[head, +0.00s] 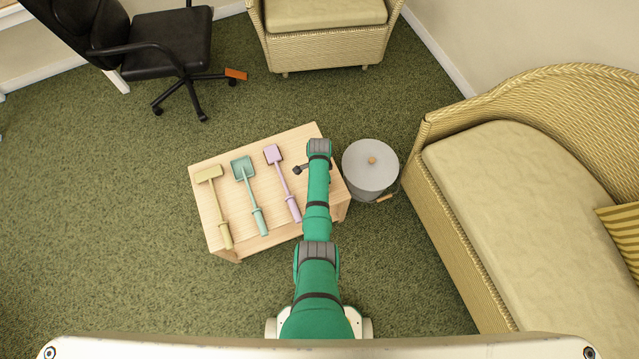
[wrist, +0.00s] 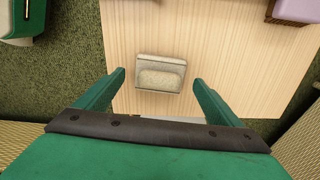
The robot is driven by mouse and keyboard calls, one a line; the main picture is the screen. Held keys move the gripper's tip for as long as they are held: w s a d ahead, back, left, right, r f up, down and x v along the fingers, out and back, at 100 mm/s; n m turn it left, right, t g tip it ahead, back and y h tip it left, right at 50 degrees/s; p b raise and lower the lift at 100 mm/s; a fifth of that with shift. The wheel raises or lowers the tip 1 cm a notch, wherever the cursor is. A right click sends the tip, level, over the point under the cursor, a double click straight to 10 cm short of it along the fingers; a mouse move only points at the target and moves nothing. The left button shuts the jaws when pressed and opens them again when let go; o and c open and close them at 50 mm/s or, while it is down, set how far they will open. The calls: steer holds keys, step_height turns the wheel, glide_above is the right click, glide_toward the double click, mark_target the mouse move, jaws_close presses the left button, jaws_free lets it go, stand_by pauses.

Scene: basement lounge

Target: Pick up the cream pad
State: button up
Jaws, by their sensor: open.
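The cream pad (wrist: 160,75) lies on the pale wooden table (wrist: 230,40) in the wrist view. It is a small, light block with a raised, rounded front part. My gripper (wrist: 159,79) is open, with one green finger to the left of the pad and one to the right. The fingertips are apart from the pad's sides, and the jaws look empty. How high they are above the table is hard to tell. In the head view my arm covers the right part of the table (head: 215,225), and the pad cannot be seen there.
A yellow shovel (head: 217,205), a teal shovel (head: 249,190) and a purple shovel (head: 283,182) lie on the table left of my arm. A grey lidded bucket (head: 370,170) stands close to its right. A wicker sofa (head: 520,190) is farther right.

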steer(key=shift+f, duration=0.6)
steer(key=c, duration=1.1)
steer(key=shift+c, duration=0.3)
steer(key=shift+r, duration=0.15)
steer(key=shift+r, duration=0.5)
steer(key=s+a+r, duration=0.2)
steer(key=s+r, duration=0.9)
steer(key=s, duration=0.3)
steer(key=shift+r, duration=0.4)
